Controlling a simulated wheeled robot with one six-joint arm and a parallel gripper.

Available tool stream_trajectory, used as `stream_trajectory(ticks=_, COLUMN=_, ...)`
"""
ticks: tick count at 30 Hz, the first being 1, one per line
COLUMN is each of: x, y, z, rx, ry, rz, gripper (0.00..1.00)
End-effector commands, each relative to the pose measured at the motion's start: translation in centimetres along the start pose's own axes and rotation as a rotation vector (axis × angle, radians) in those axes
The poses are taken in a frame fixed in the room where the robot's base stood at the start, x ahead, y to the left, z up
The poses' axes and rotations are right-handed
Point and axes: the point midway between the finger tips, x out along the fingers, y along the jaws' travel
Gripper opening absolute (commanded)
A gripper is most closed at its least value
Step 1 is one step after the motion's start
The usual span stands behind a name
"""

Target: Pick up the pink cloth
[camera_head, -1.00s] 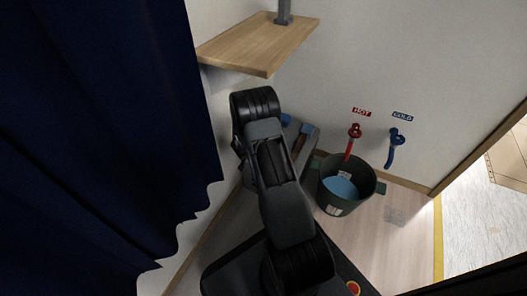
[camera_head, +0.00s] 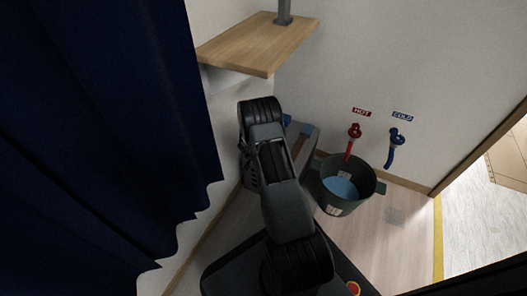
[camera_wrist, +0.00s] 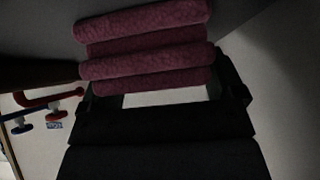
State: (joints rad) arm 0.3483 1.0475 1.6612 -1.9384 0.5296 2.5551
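The pink cloth (camera_wrist: 150,42) shows in the wrist view as a stack of thick, dark pink folds across the upper middle. My gripper (camera_wrist: 165,95) is in the lower part of the wrist view. Its black fingers are spread wide, with a pale gap between them. The cloth's lowest fold lies at the fingertips and overlaps the left finger in the picture. I cannot tell whether they touch. In the head view my arm hides my gripper, and the cloth is not visible.
A dark green bucket (camera_head: 333,204) stands on the floor below a red tap (camera_head: 353,131) and a blue tap (camera_head: 397,137). A wooden shelf (camera_head: 255,47) juts out above my arm. A dark blue curtain (camera_head: 100,130) fills the left. A grey ledge or container (camera_head: 311,142) sits behind my arm.

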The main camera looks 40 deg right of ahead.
Motion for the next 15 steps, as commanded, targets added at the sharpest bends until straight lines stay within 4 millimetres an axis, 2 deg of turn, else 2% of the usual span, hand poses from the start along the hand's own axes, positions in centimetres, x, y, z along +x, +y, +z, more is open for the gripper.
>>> stream_trajectory(ticks=1, x=-0.01, y=0.00, z=0.00, rx=0.000, ry=0.000, rz=0.000, gripper=0.83)
stream_trajectory(ticks=12, x=-0.03, y=-0.01, z=-0.01, rx=0.000, ry=0.000, rz=0.000, gripper=0.49)
stream_trajectory(ticks=15, x=-0.03, y=-0.01, z=-0.01, rx=0.000, ry=0.000, rz=0.000, gripper=0.49)
